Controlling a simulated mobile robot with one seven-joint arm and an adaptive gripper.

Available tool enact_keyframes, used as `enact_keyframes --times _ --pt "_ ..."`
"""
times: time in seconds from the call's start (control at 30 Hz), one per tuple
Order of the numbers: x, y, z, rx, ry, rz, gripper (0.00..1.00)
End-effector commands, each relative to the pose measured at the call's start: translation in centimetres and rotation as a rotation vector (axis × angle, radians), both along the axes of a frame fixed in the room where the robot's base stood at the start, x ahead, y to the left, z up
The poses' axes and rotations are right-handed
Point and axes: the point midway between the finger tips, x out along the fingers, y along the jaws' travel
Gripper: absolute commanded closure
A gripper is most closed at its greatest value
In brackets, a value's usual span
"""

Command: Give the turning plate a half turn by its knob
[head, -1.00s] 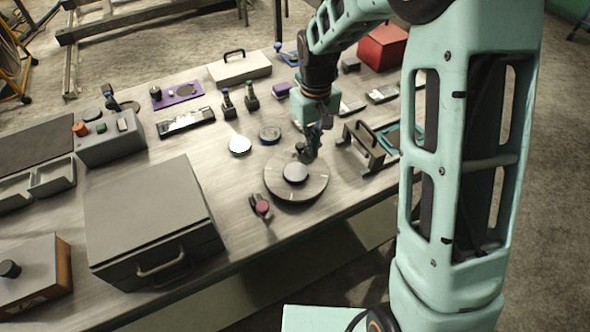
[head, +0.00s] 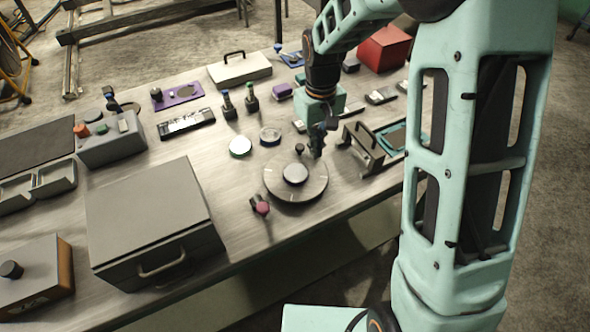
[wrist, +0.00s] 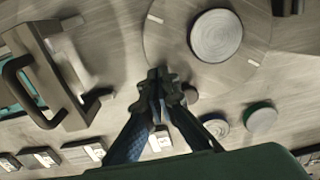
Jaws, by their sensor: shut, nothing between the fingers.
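The turning plate (head: 312,190) is a grey disc with pale rim marks and a raised round hub (head: 295,173). Its small dark knob (head: 300,148) stands at the far rim in the head view. The plate also shows at the top of the wrist view (wrist: 165,45). My gripper (head: 317,152) is beside the knob, on its right, by the plate's edge. In the wrist view my gripper (wrist: 160,78) has its fingertips together and empty. The knob (wrist: 190,95) is partly visible just right of the fingers, seemingly apart from them.
A dark bracket with a handle (head: 362,145) stands close right of my gripper. Round discs (head: 240,145) lie left of the plate's far side. A red-topped knob (head: 261,206) is at the near left, and a large grey box (head: 150,220) is further left.

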Motion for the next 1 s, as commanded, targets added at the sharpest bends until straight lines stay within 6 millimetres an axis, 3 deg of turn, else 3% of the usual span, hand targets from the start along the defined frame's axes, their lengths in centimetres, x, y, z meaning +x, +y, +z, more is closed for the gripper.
enact_keyframes --times 0.1,0.7,1.0 --pt "0.0 0.0 1.7 0.001 -0.001 0.000 1.00" --pt "0.1 0.0 7.7 0.001 -0.002 -0.001 1.00" --pt "0.0 0.0 8.1 0.000 0.000 -0.001 1.00"
